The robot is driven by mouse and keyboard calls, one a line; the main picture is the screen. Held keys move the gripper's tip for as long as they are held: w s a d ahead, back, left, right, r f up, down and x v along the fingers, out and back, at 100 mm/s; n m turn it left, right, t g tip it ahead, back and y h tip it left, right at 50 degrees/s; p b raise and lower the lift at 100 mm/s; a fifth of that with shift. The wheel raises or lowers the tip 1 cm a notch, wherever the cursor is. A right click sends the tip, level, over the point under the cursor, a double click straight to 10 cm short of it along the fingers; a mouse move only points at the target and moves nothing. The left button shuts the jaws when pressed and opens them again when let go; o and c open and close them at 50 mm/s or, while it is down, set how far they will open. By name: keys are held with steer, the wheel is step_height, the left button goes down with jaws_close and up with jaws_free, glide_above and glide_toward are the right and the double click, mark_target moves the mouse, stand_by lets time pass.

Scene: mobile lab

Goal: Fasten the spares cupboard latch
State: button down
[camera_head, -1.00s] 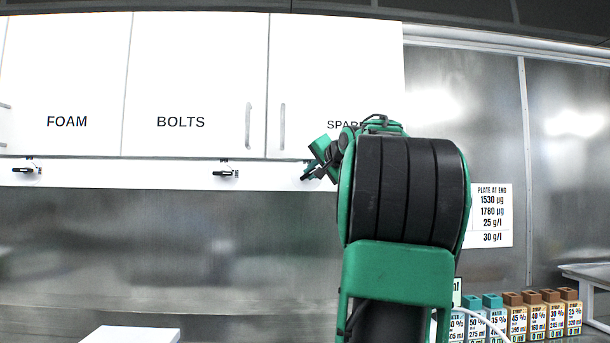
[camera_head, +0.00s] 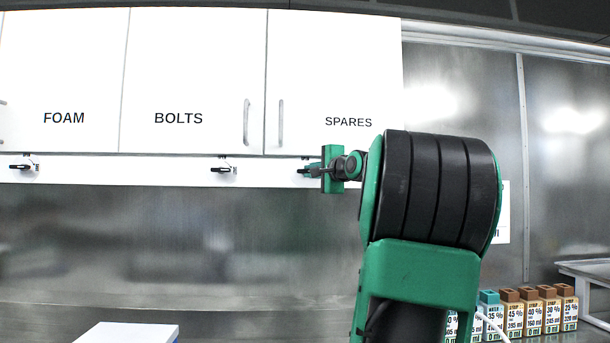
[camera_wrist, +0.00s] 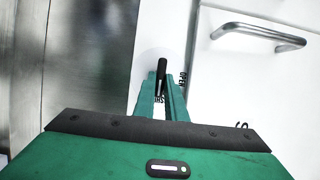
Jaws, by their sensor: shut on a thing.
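The white spares cupboard (camera_head: 335,75) hangs on the wall with its door closed flush; its door also shows in the wrist view (camera_wrist: 265,85). Its black latch lever (camera_head: 303,171) sits on the white rail below the door, pointing left, roughly level. In the wrist view the dark lever (camera_wrist: 162,72) stands between the green fingers of my gripper (camera_wrist: 165,90). My gripper (camera_head: 318,171) is shut on the lever. Printed words beside the lever, one reading OPEN, are partly hidden by the fingers.
The foam cupboard (camera_head: 62,65) and bolts cupboard (camera_head: 190,65) are closed, each with a latch below. A bar handle (camera_wrist: 258,36) sticks out from the spares door. Several labelled bottles (camera_head: 535,312) stand at lower right. A white box top (camera_head: 125,333) is lower left.

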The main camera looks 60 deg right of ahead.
steer(key=shift+d, duration=0.1)
stand_by(0.3)
steer(key=c, duration=1.8)
jaws_free()
steer(key=shift+s, duration=0.1)
steer(key=v, duration=1)
steer(key=shift+s, duration=0.2)
steer(key=shift+f, duration=0.1)
